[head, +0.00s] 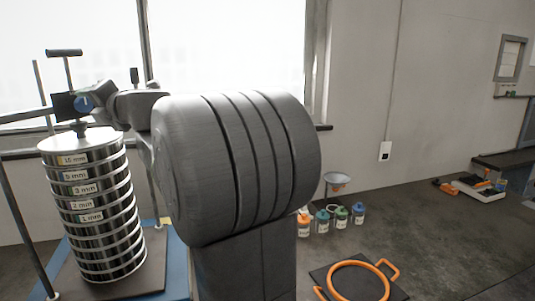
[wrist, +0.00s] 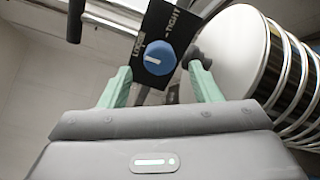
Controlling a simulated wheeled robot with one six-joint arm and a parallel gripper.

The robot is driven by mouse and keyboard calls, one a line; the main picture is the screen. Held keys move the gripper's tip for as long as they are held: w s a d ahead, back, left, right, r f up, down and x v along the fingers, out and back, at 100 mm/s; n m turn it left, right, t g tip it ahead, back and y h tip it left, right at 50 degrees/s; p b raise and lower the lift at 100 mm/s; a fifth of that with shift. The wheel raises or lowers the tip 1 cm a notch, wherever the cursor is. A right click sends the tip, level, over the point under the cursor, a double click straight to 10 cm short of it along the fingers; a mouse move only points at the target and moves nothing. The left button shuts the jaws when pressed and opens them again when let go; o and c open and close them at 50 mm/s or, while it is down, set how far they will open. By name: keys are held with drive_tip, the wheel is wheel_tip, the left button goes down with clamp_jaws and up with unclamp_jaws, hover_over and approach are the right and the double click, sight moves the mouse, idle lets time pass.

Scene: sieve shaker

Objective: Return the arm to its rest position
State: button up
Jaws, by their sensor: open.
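My gripper (wrist: 160,67) shows in the wrist view with its two pale green fingers spread apart. A blue knob (wrist: 158,56) with a white mark sits on a black panel (wrist: 168,22) lettered LOOSE and TIGHT. The knob appears between and just beyond the fingertips, and I cannot tell whether they touch it. The white mark lies on the knob's left, LOOSE side. In the head view the knob (head: 83,103) is above the sieve stack (head: 100,215), close to the end of my arm. My large grey arm links fill the middle. The fingers are not clear there.
The sieve stack's pale lid and rings (wrist: 236,52) are close at the right of the wrist view. Thin posts stand around the stack. Several small bottles (head: 342,217) and an orange ring (head: 358,264) are right of my arm. Open floor shows farther right.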

sight(85, 105)
drive_tip(key=shift+x, duration=1.65)
